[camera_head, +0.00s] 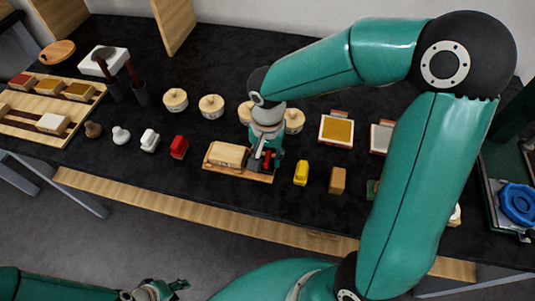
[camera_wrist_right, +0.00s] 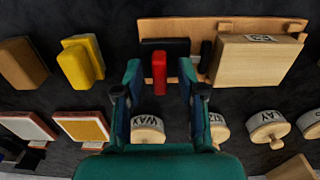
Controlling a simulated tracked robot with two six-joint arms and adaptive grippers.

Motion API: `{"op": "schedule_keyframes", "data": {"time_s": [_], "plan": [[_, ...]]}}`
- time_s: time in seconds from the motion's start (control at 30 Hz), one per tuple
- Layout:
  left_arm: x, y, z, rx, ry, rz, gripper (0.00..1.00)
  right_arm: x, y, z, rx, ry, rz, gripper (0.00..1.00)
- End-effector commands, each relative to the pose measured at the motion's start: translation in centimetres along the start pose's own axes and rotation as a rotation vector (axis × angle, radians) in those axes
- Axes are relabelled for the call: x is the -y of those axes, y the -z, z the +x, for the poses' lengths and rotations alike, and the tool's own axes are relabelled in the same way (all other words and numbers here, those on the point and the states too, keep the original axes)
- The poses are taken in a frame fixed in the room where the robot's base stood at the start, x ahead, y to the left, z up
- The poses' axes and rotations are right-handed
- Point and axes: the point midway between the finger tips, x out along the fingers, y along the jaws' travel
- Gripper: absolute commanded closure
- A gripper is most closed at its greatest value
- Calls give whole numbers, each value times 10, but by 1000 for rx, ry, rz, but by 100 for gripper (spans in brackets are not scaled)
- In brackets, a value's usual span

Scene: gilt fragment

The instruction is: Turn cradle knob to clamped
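The cradle (camera_head: 225,171) is a wooden board on the black table, with a pale wooden block (camera_head: 227,154) on its left part. Its knob is a red lever (camera_wrist_right: 159,73) on a dark base, seen in the wrist view pointing toward my gripper. My right gripper (camera_wrist_right: 159,76) is open, one finger on each side of the red lever, with gaps on both sides. In the head view, my right gripper (camera_head: 267,158) comes down over the right part of the cradle and partly hides it. My left gripper (camera_head: 170,288) is low at the bottom edge, away from the table; its opening is unclear.
Round labelled pots (camera_head: 211,106) stand behind the cradle. Red (camera_head: 179,147) and white (camera_head: 149,140) items stand left of it, yellow (camera_head: 301,172) and brown (camera_head: 337,180) blocks right. Framed panels (camera_head: 337,130) lie back right. A wooden rack (camera_head: 20,122) is far left.

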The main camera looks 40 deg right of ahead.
Motion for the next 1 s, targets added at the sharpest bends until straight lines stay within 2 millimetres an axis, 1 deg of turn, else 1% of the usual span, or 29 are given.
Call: {"op": "schedule_keyframes", "data": {"time_s": [0.03, 0.17, 0.2, 0.23, 0.5, 0.67, 0.87, 1.0], "plan": [[0, 0, 0, 0, 0, 0, 60, 0, 0, 0, 0, 0, 0, 69], [0, 0, 0, 0, 0, 0, 60, 0, 0, 0, 0, 0, 0, 90], [0, 0, 0, 0, 0, 0, 60, 0, 0, 0, 0, 0, 0, 97], [0, 0, 0, 0, 0, 0, 60, 0, 0, 0, 0, 0, -1, 100], [0, 0, 0, 0, 0, 0, 60, 0, 0, 0, 0, 1, -5, 100], [1, 0, 2, 0, 0, 0, 60, 0, 0, 0, -1, 1, -36, 100], [2, 0, 5, 0, 0, 0, 60, 1, 0, 0, -2, 2, -129, 100], [3, 0, 8, 0, 0, 0, 60, 1, 0, 1, -2, 1, -232, 100]]}}
